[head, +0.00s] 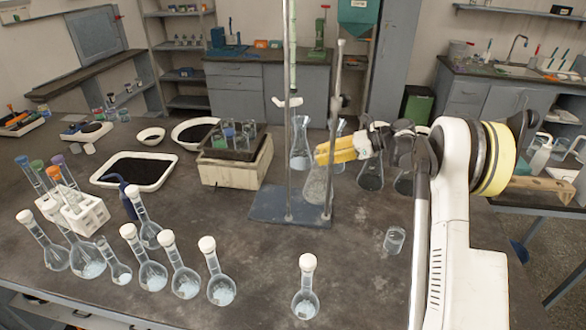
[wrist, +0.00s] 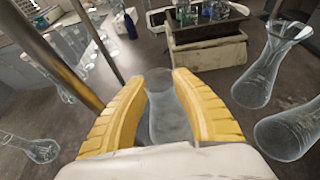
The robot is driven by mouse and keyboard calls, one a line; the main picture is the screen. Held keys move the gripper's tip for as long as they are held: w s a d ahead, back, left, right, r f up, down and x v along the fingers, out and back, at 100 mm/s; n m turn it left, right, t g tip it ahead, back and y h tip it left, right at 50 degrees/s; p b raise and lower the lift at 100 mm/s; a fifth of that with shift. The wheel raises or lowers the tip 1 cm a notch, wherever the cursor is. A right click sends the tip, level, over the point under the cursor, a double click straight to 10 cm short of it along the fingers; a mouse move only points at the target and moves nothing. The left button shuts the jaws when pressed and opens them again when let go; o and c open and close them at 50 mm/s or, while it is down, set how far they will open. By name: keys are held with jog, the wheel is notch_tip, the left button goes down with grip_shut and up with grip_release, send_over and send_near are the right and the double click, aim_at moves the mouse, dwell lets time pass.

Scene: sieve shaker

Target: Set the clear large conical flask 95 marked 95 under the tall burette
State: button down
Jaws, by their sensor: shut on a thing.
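My gripper (head: 322,153) has its yellow fingers shut around the neck of a clear conical flask (head: 318,186). In the wrist view the fingers (wrist: 157,80) lie on both sides of this flask (wrist: 169,118). The flask looks about upright, at the right part of the stand's dark base plate (head: 268,204). I cannot tell whether its bottom touches the plate, and no mark is readable. The tall burette (head: 292,45) is clamped upright on the stand, left of the flask in the head view. Two metal rods rise close to the flask; one rod (wrist: 52,60) crosses the wrist view.
Other conical flasks (head: 300,148) (head: 370,172) stand behind and to the right; two more (wrist: 265,65) (wrist: 290,130) are right in the wrist view. A beaker (head: 394,240) stands on the right. Several stoppered flasks (head: 221,288) fill the front left.

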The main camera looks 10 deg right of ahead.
jog(key=b+x, duration=0.3)
jog(key=x, duration=0.6)
jog(key=shift+a+b, duration=0.2)
jog(key=shift+b, duration=0.2)
jog(key=shift+f, duration=0.1)
jog(key=shift+w+f, duration=0.1)
jog(key=shift+f, duration=0.05)
jog(key=c, duration=1.1)
grip_release()
